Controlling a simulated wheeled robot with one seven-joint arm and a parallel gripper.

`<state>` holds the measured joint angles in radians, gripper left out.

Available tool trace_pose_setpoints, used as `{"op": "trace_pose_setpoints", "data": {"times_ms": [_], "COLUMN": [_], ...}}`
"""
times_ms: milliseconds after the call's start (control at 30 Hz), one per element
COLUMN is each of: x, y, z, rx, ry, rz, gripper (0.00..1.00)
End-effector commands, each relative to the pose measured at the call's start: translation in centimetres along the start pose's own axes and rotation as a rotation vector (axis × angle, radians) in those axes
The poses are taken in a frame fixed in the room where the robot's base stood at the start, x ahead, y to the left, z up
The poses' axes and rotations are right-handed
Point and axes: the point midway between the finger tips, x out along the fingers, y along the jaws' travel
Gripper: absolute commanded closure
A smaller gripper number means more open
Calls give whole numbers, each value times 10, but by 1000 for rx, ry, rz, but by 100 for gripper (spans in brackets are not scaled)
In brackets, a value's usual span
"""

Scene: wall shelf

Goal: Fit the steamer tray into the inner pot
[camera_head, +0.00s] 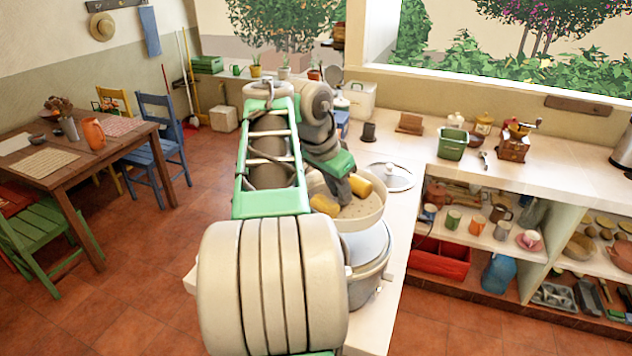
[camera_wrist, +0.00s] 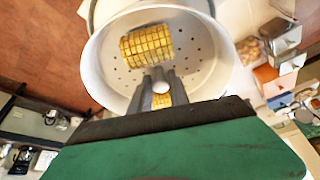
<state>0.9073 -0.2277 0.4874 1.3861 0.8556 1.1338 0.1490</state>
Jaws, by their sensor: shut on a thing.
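The steamer tray (camera_head: 368,219) is a round cream bowl with a perforated floor, also filling the upper wrist view (camera_wrist: 205,80). Yellow corn pieces (camera_wrist: 147,45) lie in it; one shows partly behind my fingers. My gripper (camera_wrist: 157,92) reaches down inside the tray and is shut on it near the middle of its floor; the exact grip point is partly hidden. The tray is above the pale inner pot (camera_head: 368,245) in a cooker body (camera_head: 372,284). Any contact between them cannot be told.
A glass lid (camera_head: 390,178) lies on the counter (camera_head: 410,200) behind the tray. A dark cup (camera_head: 368,132), a green container (camera_head: 452,143) and a coffee grinder (camera_head: 514,142) stand farther back. The counter's front edge is close to the cooker.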

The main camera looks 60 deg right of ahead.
Motion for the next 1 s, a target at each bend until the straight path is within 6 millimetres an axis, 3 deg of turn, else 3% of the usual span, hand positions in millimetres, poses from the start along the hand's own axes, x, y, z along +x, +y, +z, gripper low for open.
{"op": "trace_pose_setpoints", "data": {"times_ms": [267,1000], "x": [12,75], "y": [2,0], "z": [3,31], "rx": [4,0], "ry": [1,1], "rz": [1,-1], "gripper": [100,100]}}
